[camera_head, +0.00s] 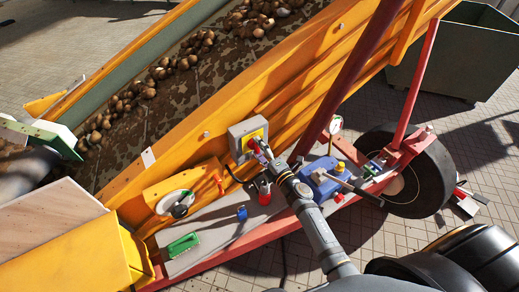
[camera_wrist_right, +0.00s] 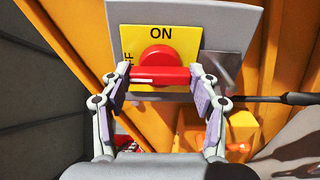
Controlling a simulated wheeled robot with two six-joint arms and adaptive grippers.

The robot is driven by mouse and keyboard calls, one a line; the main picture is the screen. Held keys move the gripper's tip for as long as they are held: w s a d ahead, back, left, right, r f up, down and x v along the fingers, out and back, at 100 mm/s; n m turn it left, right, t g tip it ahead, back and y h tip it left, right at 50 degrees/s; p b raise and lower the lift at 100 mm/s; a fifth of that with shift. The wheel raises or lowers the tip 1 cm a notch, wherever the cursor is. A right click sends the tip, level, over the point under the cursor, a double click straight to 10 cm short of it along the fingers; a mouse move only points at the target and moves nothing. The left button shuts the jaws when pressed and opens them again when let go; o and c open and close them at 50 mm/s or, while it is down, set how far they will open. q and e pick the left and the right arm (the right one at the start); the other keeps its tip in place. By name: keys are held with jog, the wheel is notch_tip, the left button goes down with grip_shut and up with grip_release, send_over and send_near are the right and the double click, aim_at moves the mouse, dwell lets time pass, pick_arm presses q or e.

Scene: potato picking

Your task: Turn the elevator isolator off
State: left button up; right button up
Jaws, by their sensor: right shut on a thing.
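The elevator isolator is a grey box (camera_head: 237,133) on the orange side of the elevator. In the right wrist view its grey face (camera_wrist_right: 228,35) carries a yellow plate (camera_wrist_right: 131,38) with "ON" at the top and partly hidden "OFF" lettering at the left. The red rotary handle (camera_wrist_right: 160,73) on the plate has its bar lying horizontal, with a white mark towards its left end. My right gripper (camera_wrist_right: 160,86) is shut on this bar, one finger at each end. It also shows in the head view (camera_head: 262,149), hiding part of the switch. My left gripper is not in view.
Below the isolator, a grey shelf (camera_head: 215,228) on a red frame holds a green brush (camera_head: 183,245), a blue cup (camera_head: 242,213) and a blue-and-yellow unit (camera_head: 322,183). A black cable (camera_wrist_right: 265,99) runs near the box. A wheel (camera_head: 425,180) stands at the right.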

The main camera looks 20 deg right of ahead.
jog(key=o, duration=1.1)
jog(key=shift+o, duration=0.2)
